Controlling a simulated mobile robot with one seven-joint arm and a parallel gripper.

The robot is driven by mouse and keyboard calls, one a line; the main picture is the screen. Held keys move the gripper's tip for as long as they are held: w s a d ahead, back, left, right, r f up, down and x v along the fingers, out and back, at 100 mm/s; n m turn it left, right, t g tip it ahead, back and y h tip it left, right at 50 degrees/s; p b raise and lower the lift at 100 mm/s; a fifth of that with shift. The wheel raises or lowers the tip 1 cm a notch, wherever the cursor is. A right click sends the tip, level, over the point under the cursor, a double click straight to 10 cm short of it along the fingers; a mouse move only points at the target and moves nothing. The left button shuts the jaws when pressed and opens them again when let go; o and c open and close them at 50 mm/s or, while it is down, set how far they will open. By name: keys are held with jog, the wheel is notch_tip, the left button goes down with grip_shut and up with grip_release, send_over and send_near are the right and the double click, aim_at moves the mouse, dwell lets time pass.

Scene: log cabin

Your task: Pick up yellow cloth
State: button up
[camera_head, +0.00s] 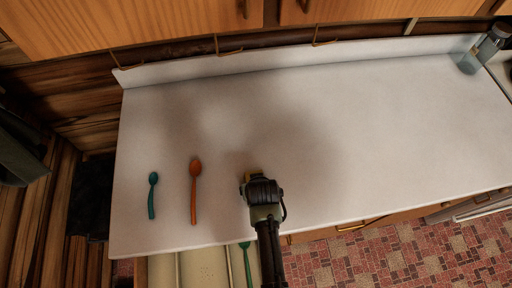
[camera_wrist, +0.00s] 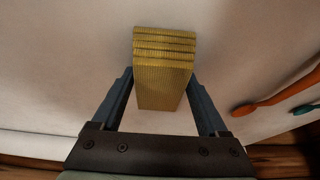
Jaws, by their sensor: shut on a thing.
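The yellow cloth (camera_wrist: 163,85) is a folded, ribbed block between the two fingers of my gripper (camera_wrist: 162,88) in the wrist view. The fingers press on its left and right sides, so my gripper is shut on it. My gripper is over the front middle part of the white counter (camera_head: 350,120). I cannot tell whether the cloth touches the counter.
An orange spoon (camera_head: 194,190) and a teal spoon (camera_head: 152,195) lie left of my gripper. An open drawer (camera_head: 165,272) below the front edge holds a green utensil (camera_head: 247,262). A glass bottle (camera_head: 492,42) stands at the far right. The counter's right side is clear.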

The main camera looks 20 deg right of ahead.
notch_tip(320, 180, up, 10)
jog(key=shift+r+b, duration=0.25)
jog(key=shift+b, duration=0.4)
